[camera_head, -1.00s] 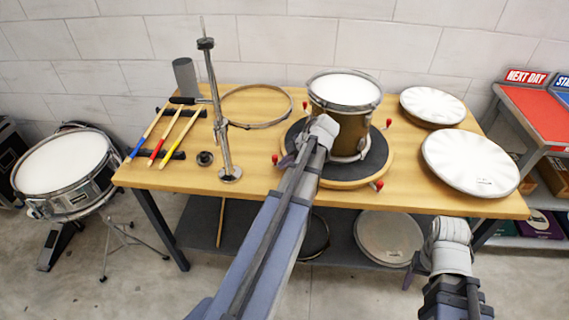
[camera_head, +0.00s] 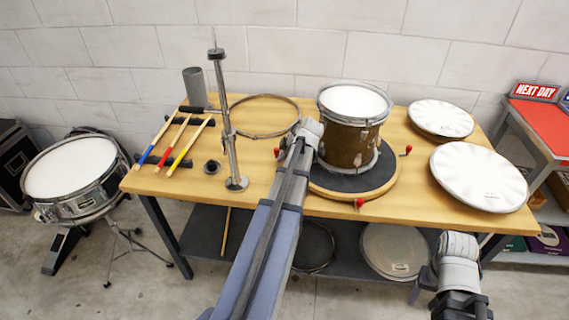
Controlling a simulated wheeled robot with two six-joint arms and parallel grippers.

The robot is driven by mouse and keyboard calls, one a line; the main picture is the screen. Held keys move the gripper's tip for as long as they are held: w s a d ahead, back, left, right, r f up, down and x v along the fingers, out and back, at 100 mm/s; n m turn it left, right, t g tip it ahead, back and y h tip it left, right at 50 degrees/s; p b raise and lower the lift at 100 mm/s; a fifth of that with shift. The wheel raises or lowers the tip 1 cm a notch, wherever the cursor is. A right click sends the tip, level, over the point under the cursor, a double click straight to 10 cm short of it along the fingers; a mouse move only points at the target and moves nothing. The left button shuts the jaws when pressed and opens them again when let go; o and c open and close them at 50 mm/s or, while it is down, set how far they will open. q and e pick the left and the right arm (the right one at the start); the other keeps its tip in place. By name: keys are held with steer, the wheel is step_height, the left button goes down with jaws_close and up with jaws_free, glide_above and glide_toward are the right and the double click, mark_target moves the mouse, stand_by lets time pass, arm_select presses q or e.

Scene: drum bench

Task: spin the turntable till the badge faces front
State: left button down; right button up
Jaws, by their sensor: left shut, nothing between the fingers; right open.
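The turntable (camera_head: 322,183) is a dark round top with a wooden rim, on the workbench. Red-knobbed pegs stick out at its left, front and right. A brown-gold drum (camera_head: 345,145) with a white head and chrome hoop stands upright on it. I cannot make out a badge on the drum's visible side. My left gripper (camera_head: 303,133) is shut and empty at the turntable's left side, beside the drum; whether it touches a peg is unclear. Its forearm hides part of the turntable's left. My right gripper (camera_head: 422,281) is open and empty, low in front of the bench.
A metal stand (camera_head: 228,130), drumsticks (camera_head: 172,140) and a loose hoop (camera_head: 262,104) are on the bench's left part. Two round white drumheads (camera_head: 480,178) (camera_head: 441,117) lie right of the turntable. A snare drum (camera_head: 70,168) stands on the floor at left.

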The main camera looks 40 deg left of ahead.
arm_select(q)
steer(key=w+a+m, duration=0.1)
steer(key=w, duration=0.1)
steer(key=w+a+m+t, duration=0.1)
steer(key=w+a+m, duration=0.1)
steer(key=w+a+m+t, duration=0.1)
steer(key=w+a, duration=0.1)
steer(key=w, duration=0.1)
steer(key=shift+a+h, duration=0.25)
steer(key=shift+h, duration=0.15)
steer(key=w+m, duration=0.1)
steer(key=w, duration=0.1)
steer(key=w+a+m+t+h, duration=0.1)
steer(key=w+m, duration=0.1)
steer(key=w, duration=0.1)
steer(key=w+a+m+t, duration=0.1)
steer(key=w, duration=0.2)
steer(key=shift+a+m+h, duration=0.15)
steer(key=shift+m+h, duration=0.15)
steer(key=shift+h, duration=0.1)
steer(key=shift+w+m+t+h, duration=0.25)
steer(key=shift+w+m, duration=0.3)
steer(key=shift+w, duration=0.55)
steer(key=shift+w+m+t+h, duration=0.25)
steer(key=shift+w+m, duration=0.3)
steer(key=shift+w, duration=0.5)
steer(key=shift+s, duration=0.1)
